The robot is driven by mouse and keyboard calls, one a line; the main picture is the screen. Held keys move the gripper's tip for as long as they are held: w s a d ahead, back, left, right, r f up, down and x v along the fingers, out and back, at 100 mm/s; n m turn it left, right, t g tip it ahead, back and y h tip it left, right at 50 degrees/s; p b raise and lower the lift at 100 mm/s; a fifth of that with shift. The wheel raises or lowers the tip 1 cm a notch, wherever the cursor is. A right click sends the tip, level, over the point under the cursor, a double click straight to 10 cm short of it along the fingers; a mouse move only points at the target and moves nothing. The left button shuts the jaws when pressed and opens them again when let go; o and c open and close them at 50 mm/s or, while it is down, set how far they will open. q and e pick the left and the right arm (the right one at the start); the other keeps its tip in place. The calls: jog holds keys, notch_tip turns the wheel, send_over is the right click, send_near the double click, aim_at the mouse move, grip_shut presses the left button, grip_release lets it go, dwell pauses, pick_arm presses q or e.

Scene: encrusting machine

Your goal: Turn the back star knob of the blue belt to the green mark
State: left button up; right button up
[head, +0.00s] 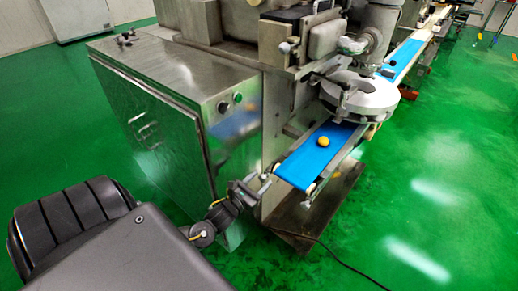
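The blue belt (317,155) slopes out from under the machine's round head, with a small yellow ball of dough (323,141) on it. My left gripper (266,181) is at the left side of the belt's near end, close to the belt frame and the steel cabinet's corner. Its fingers are too small to tell whether they are open or shut, or whether they touch anything. I cannot make out the back star knob or the green mark; the gripper and frame may hide them. My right gripper is not in view.
A large steel cabinet (170,110) stands left of the belt, close to my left arm. A round metal disc (362,95) sits above the belt. A black cable (335,262) runs over the green floor (440,190), which is open at the right.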

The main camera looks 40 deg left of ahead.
pick_arm(q)
jog(key=shift+s, duration=0.15)
jog(key=s, duration=1)
jog(key=shift+s+b, duration=0.25)
jog(key=shift+b, duration=0.2)
jog(key=shift+d, duration=0.1)
